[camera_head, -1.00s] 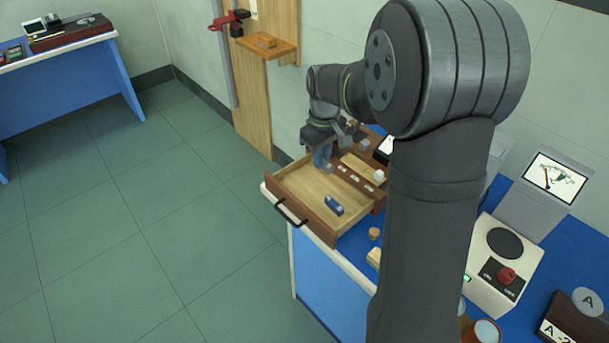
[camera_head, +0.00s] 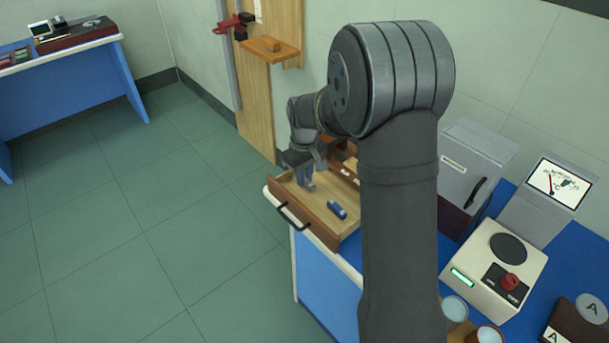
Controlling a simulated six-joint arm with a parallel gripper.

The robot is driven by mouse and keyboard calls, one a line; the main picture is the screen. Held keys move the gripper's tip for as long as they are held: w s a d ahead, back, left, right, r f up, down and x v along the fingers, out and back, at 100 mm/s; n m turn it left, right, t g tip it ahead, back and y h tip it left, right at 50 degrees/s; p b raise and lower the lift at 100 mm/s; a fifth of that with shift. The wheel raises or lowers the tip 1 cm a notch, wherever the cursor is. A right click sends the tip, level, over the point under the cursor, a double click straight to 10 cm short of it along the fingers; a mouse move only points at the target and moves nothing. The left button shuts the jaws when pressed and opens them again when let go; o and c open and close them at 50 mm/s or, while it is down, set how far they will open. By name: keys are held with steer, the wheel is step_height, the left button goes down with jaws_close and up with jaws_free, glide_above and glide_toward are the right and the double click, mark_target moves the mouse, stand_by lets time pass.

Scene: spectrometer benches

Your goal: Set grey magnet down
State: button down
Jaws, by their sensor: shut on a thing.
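My gripper (camera_head: 304,178) points down into the left part of the open wooden drawer (camera_head: 322,224). It is shut on the small grey magnet (camera_head: 310,187), which shows just below the fingertips. The magnet is low over the drawer floor; I cannot tell whether it touches it. A blue block (camera_head: 337,209) lies on the drawer floor to the right of the magnet, apart from it. My arm hides much of the area behind and to the right of the drawer.
The drawer has a black handle (camera_head: 292,217) at its front. A grey cabinet (camera_head: 470,168), a white instrument with a red knob (camera_head: 494,268) and a dial meter (camera_head: 546,196) stand on the bench at right. A wooden shelf (camera_head: 274,51) juts from the wall behind.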

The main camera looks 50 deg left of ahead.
steer(key=shift+f, duration=0.15)
steer(key=c, duration=1.4)
jaws_free()
steer(key=shift+o, duration=0.2)
step_height(320, 180, up, 12)
steer(key=shift+r, duration=0.2)
